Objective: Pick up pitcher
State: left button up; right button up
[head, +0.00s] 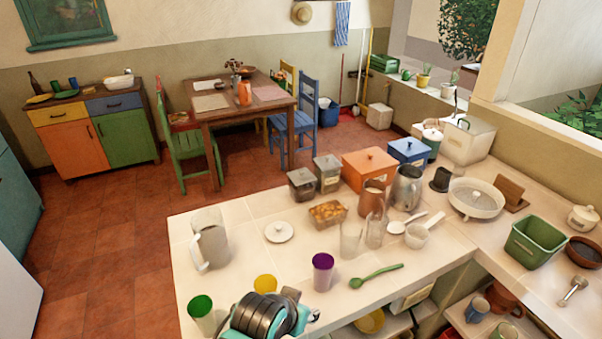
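Several pitcher-like vessels stand on the white tiled counter (290,265). A pale, see-through pitcher (212,243) stands upright near the counter's left edge, its white handle facing left and toward me. A tall clear glass vessel (350,241) and a clear pitcher (376,229) stand close together near the middle. A grey metal pitcher (408,187) and a brownish see-through jug (371,197) stand behind them. I cannot tell which one the task means. No gripper fingers show, and nothing is seen holding any pitcher.
Green (201,308), yellow (265,284) and purple (322,271) cups stand near the front. A green spoon (376,276) and a white lid (279,232) lie on the counter. Boxes and a colander (476,200) crowd the back and right.

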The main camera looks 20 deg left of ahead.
aim_at(208, 224)
jog(key=u, duration=1.65)
